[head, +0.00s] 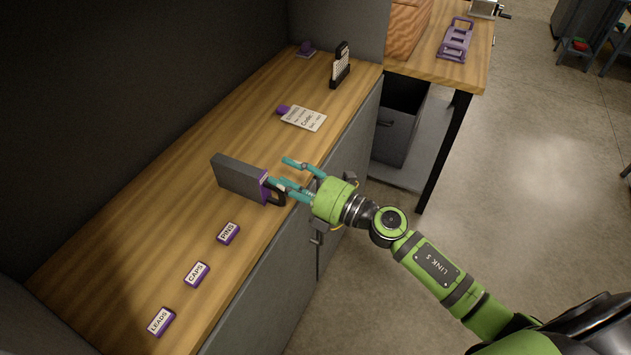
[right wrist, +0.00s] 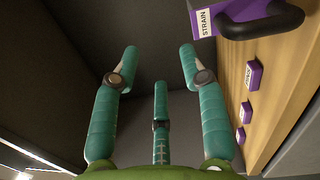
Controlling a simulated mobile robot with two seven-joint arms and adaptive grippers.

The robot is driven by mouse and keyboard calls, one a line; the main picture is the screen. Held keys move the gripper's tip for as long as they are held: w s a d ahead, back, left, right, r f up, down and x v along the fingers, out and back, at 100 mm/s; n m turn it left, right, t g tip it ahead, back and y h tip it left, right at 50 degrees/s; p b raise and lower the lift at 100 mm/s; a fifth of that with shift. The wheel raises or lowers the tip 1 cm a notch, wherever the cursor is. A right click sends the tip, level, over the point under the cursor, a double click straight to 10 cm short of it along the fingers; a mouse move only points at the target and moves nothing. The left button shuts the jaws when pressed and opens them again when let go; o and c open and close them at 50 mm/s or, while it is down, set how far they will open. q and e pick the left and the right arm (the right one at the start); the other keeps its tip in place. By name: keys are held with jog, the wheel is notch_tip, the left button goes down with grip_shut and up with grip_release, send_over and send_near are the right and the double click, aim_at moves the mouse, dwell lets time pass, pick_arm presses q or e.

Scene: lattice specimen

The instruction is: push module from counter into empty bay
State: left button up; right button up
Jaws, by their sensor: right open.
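The module, a dark grey box (head: 238,177) with a purple front and black loop handle, lies on the wooden counter (head: 185,185). In the right wrist view its handle (right wrist: 262,22) and purple front marked STRAIN (right wrist: 208,18) show at the top right. My right gripper (head: 283,172), with three teal fingers, is open at the handle end of the module. In the head view one finger overlaps the handle area; I cannot tell whether it touches. In the wrist view nothing sits between the fingers. My left gripper is not in view. I cannot make out an empty bay.
Purple blocks labelled PINS (head: 228,234), CAPS (head: 196,274) and LEADS (head: 161,321) line the counter's near part. A dark wall (head: 110,90) bounds the left. Floor is open at right.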

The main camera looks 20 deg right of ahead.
jog(key=s+a+r+n+g+y, duration=0.2)
jog(key=a+r+n+g, duration=0.15)
jog(key=n, duration=0.35)
jog(key=n+g+h, duration=0.4)
jog(key=n+h, duration=0.4)
jog(key=n, duration=0.1)
send_near(284, 198)
jog(key=shift+g, duration=0.25)
jog(key=shift+w+b+x, duration=0.2)
jog(key=shift+b+x, duration=1.85)
jog(key=shift+x, duration=2.05)
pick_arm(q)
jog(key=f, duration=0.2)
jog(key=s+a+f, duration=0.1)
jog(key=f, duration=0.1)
pick_arm(e)
jog(key=shift+d, duration=0.1)
jog(key=shift+c, duration=0.4)
